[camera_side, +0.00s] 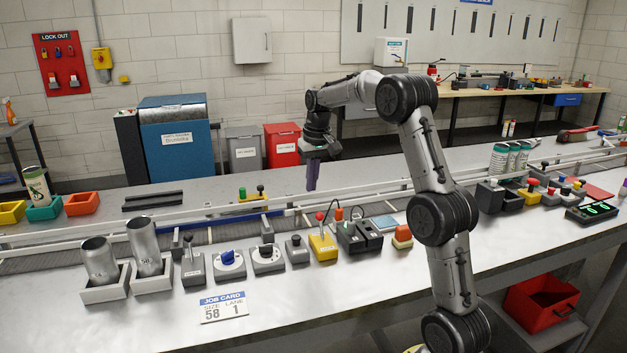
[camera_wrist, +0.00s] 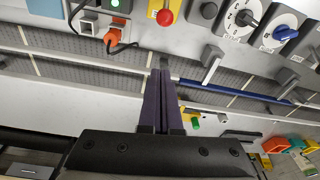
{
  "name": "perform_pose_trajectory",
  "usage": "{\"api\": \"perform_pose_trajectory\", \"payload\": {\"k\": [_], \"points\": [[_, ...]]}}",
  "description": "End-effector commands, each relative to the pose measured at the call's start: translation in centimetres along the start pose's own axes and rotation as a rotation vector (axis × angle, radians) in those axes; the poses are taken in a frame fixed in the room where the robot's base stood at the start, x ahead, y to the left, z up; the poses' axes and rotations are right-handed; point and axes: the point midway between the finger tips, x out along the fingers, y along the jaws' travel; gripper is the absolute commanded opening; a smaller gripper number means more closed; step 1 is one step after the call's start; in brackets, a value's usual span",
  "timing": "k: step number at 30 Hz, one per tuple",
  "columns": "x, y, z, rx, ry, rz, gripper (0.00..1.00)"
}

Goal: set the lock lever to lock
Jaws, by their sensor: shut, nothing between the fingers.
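I cannot read which control is marked as the lock lever. One upright black-knobbed lever stands on a grey box (camera_side: 193,268) at the left of the control row. A red-knobbed lever on a yellow box (camera_side: 323,246) stands further right; the yellow box also shows at the top of the wrist view (camera_wrist: 164,13). My gripper (camera_side: 312,187) hangs above the conveyor, behind the control row, with dark purple fingers pointing down. In the wrist view my gripper (camera_wrist: 161,73) has its fingers together and empty, touching no control.
Between the levers are a blue-knob dial (camera_side: 229,264), a black-knob dial (camera_side: 267,259) and a grey button box (camera_side: 297,250). Black boxes with a cable (camera_side: 360,236) and an orange block (camera_side: 402,237) stand to the right. Two metal cans (camera_side: 145,247) stand left. Conveyor rails run behind.

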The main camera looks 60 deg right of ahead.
Motion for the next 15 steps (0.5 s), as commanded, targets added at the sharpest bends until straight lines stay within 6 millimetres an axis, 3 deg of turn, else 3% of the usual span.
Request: {"api": "perform_pose_trajectory", "payload": {"k": [10,15], "points": [[7.0,0.0,0.1,-0.001,-0.005,0.000,0.00],[5.8,0.0,2.3,-0.001,0.001,0.000,0.00]]}}
